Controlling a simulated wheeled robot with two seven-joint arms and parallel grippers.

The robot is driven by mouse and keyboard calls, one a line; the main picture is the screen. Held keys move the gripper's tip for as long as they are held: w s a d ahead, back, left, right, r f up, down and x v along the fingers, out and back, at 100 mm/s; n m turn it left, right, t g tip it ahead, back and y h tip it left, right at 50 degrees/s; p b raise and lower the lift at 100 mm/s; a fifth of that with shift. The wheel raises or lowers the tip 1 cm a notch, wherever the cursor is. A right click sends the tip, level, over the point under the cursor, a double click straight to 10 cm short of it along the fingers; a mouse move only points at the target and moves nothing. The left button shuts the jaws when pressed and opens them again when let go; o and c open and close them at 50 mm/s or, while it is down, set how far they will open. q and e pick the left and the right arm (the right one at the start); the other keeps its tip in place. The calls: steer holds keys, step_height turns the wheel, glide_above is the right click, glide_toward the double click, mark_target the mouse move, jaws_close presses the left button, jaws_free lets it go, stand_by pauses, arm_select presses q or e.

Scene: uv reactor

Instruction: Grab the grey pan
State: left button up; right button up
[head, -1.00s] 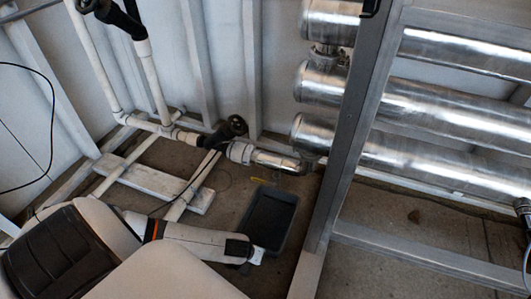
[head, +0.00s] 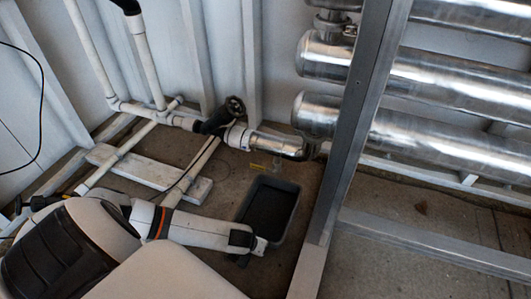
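The grey pan (head: 291,187) is a rectangular, open tray on the concrete floor, below the pipe end and left of the metal frame post. Its inside is dark. My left arm comes in from the lower left, and its gripper (head: 258,248) is at the pan's near-left corner. The gripper overlaps the pan's edge in the picture; I cannot tell whether it touches. Its fingers are too small and hidden to show whether they are open or shut. My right gripper is not in view.
A metal frame post (head: 345,165) stands close to the pan's right side. White piping with a black valve (head: 224,115) runs behind it. A wooden plank (head: 150,172) lies to the left. Large steel cylinders (head: 430,140) are at the right. Bare floor lies around the pan's left side.

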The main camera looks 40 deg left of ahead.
arm_select(q)
jaws_close()
stand_by(1.4)
steer(key=shift+w+r, duration=0.1)
